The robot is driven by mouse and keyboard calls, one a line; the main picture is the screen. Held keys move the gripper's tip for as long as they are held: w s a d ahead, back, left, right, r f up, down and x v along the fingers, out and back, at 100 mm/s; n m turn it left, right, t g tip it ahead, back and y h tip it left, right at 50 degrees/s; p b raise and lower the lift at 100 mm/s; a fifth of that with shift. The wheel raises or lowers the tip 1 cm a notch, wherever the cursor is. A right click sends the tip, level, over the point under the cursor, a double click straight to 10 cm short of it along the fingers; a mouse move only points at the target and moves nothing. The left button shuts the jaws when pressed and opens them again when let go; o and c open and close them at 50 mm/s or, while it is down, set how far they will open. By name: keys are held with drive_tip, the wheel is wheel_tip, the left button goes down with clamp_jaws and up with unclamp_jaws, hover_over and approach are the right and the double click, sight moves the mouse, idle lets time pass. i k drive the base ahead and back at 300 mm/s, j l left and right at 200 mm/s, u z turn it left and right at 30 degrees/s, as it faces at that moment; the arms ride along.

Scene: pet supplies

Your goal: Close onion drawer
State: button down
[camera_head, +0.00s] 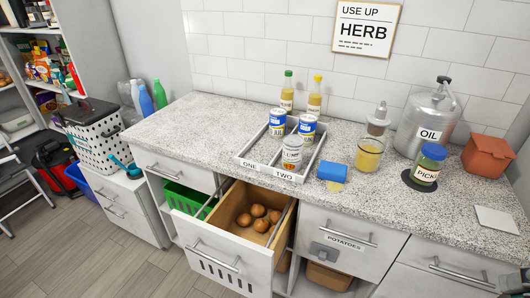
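The onion drawer (245,250) is pulled out from the counter, lower middle of the head view. Its white front has dark vertical slots and a metal bar handle (214,258). Inside, a wooden box (236,205) holds several brown onions (258,211). Metal rails show along the open drawer's sides.
A green basket (185,196) shows left of the wooden box. The potatoes drawer (345,258) on the right looks shut. The countertop (215,125) above holds a divided tray, bottles, an oil can and jars. Wooden floor (120,265) lies open at lower left.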

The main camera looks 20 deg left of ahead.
sight(241, 246)
drive_tip(key=u, duration=1.3)
drive_tip(key=i+l, duration=0.1)
drive_tip(key=l, duration=0.15)
drive_tip(key=l+z, duration=0.15)
drive_tip(key=l, duration=0.15)
drive_tip(key=i, duration=0.05)
